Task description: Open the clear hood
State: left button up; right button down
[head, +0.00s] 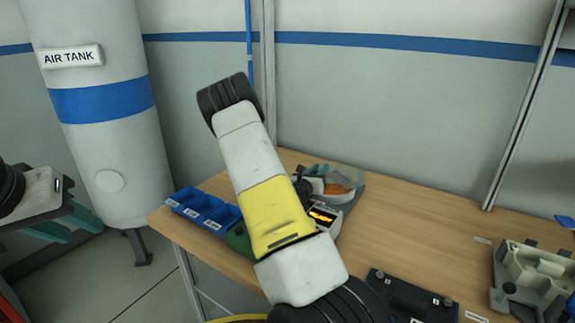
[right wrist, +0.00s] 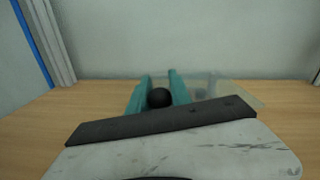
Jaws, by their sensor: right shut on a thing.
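The clear hood (head: 347,174) is a see-through cover on a small grey device on the wooden bench, with something orange showing beneath it. In the right wrist view, the hood (right wrist: 232,91) is a faint clear sheet right of my fingers. My right gripper (right wrist: 159,97) has its teal fingers shut on a round black knob (right wrist: 160,98). In the head view, my right gripper (head: 318,171) is partly hidden behind my own arm at the device. How the knob joins the hood is unclear. My left gripper (head: 68,224) is open and empty at the far left, away from the bench.
Blue bins (head: 203,208) stand at the bench's left end. A small unit with a lit orange display (head: 322,216) is in front of the hood. A black box (head: 412,298) and a beige fixture (head: 540,270) are to the right. An air tank (head: 98,105) stands left.

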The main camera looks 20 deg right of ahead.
jog(key=shift+s, duration=0.15)
jog(key=c, duration=1.2)
grip_release()
jog(key=shift+a, duration=0.15)
jog(key=v, duration=0.7)
jog(key=shift+s+a, duration=0.15)
jog(key=shift+s, duration=0.15)
